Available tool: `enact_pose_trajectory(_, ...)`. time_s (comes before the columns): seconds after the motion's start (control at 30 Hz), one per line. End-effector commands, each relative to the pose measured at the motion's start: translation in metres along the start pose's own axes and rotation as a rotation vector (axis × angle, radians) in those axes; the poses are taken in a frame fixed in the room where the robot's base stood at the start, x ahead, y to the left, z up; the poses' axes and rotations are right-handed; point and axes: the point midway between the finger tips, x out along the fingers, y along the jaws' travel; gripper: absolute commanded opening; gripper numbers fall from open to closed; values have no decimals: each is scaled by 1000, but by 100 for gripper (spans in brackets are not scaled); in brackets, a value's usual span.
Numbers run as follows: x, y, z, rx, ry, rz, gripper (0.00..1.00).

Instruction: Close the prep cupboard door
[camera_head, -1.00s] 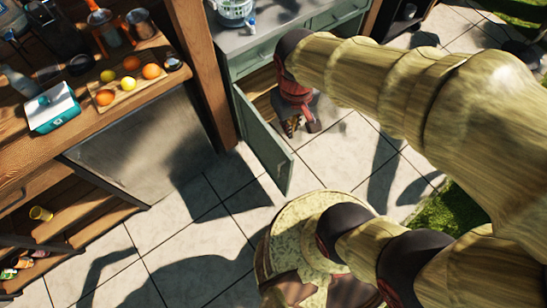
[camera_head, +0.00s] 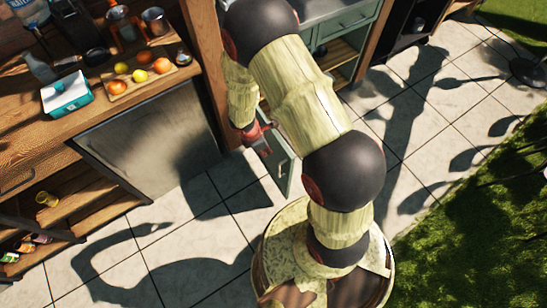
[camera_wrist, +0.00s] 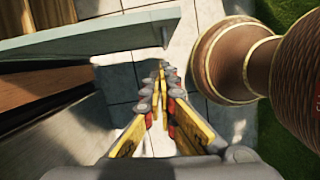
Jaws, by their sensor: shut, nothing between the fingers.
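The prep cupboard door (camera_head: 284,172) is a grey-green panel that stands open, swung out over the tiles. My gripper (camera_head: 264,150) is shut and empty, at the left of the door in the head view, close to its face. In the wrist view the door (camera_wrist: 95,42) crosses the upper left, and my shut fingers (camera_wrist: 161,72) point past it with tiles beyond. I cannot tell whether they touch the door. The green cupboard (camera_head: 350,22) stands behind; my arm hides its opening and the door's hinge side.
A wooden counter (camera_head: 130,100) with fruit, a teal box (camera_head: 67,94) and pots stands at the left, above shelves. A wooden post (camera_head: 205,50) rises between it and the cupboard. Tiled floor (camera_head: 420,140) is clear at the right, beside grass (camera_head: 470,230).

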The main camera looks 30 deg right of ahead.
Motion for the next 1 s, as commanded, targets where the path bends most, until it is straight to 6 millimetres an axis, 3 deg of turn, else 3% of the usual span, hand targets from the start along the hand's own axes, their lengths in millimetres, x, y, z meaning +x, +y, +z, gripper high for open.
enact_pose_trajectory(0.27,11,2,-5,-94,18,15,0)
enact_pose_trajectory(0.77,104,2,-7,-89,17,12,0)
enact_pose_trajectory(1.0,109,6,23,-86,18,15,0)
